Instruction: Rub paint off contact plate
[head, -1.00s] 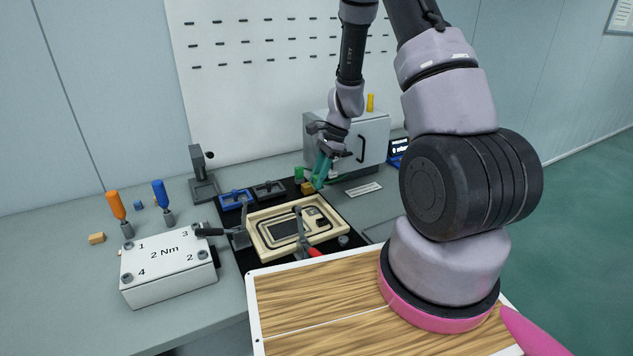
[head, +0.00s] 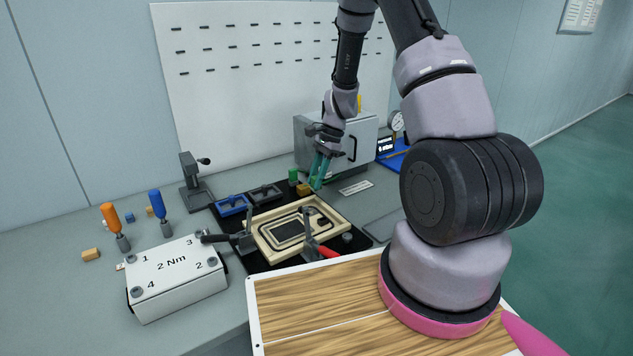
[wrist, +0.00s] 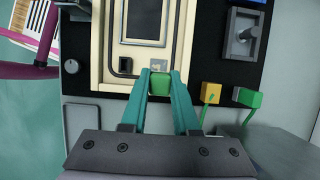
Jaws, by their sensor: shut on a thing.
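The cream panel fixture (head: 264,242) lies on a black mat, with a dark window in its middle. In the wrist view its cream frame (wrist: 104,45) is near the top. A small greyish patch (wrist: 158,65), perhaps the contact plate, shows at its near end, partly covered; I cannot make out paint on it. My gripper (wrist: 160,78) has teal fingers shut on a green block (wrist: 160,86), which is over or beside that patch; contact is unclear. In the head view my gripper (head: 318,180) is at the fixture's far end.
A yellow block (head: 304,190) and another green block (head: 293,177) stand beside the gripper. Toggle clamps with a black handle (head: 222,238) and a red handle (head: 328,252) flank the fixture. A grey cabinet (head: 325,145) stands behind. A white 2 Nm box (head: 175,275) is at left.

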